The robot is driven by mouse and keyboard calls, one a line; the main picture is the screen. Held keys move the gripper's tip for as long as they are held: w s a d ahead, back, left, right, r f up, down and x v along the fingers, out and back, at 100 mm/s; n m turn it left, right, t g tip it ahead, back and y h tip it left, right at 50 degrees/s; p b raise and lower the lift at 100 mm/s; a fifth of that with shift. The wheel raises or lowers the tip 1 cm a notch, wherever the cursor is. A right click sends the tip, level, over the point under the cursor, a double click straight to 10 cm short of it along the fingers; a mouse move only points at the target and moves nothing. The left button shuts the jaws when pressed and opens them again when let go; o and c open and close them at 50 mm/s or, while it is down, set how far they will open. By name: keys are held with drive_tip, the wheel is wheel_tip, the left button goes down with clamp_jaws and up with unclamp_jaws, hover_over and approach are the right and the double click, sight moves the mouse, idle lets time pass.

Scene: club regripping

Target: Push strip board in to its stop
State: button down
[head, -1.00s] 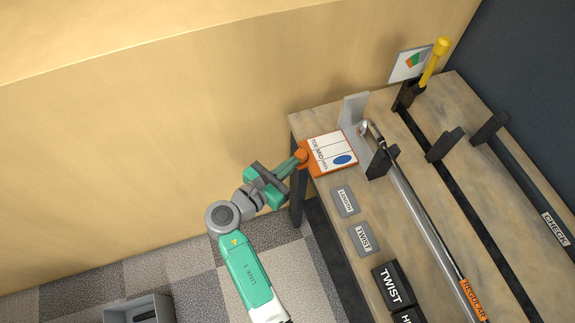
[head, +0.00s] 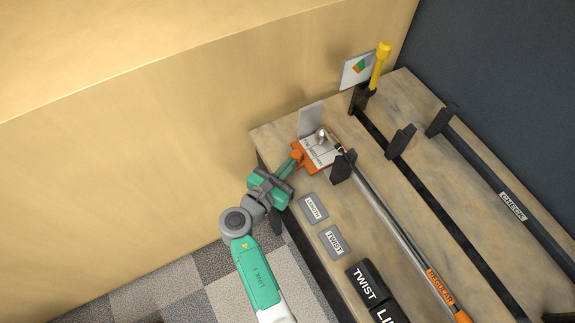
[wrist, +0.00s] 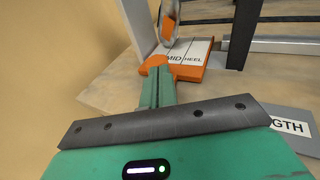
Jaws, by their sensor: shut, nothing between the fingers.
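The strip board (head: 318,153) is a white, lined plate on an orange base, lying on the bench near its back left corner. In the wrist view the board (wrist: 196,57) shows the words MID and HEEL. Its far part is under the head of the club (head: 325,138), beside a grey upright plate (head: 311,119). My gripper (head: 294,163) is shut, with its fingertips at the orange knob on the board's near edge. In the wrist view the fingertips (wrist: 157,72) meet this knob; I cannot tell if they press on it.
The club's shaft lies in a black rest (head: 342,167) right of the board. A yellow-handled tool (head: 380,65) and a bar marked CHECK (head: 511,206) are farther off.

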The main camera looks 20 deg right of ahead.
drive_tip(key=p+v, duration=0.3)
drive_tip(key=v, duration=1.1)
drive_tip(key=w+a+r+m+t+y, duration=0.1)
drive_tip(key=w+r+m+t+y, duration=0.25)
drive_tip(key=r+m, duration=0.65)
drive_tip(key=w+a+r+m+t+y, duration=0.15)
drive_tip(key=w+r+m+y, duration=0.3)
drive_tip(key=r, duration=1.15)
drive_tip(key=s+a+r+m+t+y, duration=0.1)
drive_tip(key=s+r+m+t+y, duration=0.2)
drive_tip(key=s+r+m+t, duration=0.85)
drive_tip(key=s+a+r+n+y, duration=0.1)
drive_tip(key=s+r+n+y, duration=0.3)
drive_tip(key=r, duration=1.7)
wheel_tip(320, 180, up, 23)
drive_tip(key=m+p, duration=0.2)
drive_tip(key=p, duration=2.2)
drive_tip(key=shift+a+h, duration=0.3)
drive_tip(key=shift+a, duration=0.05)
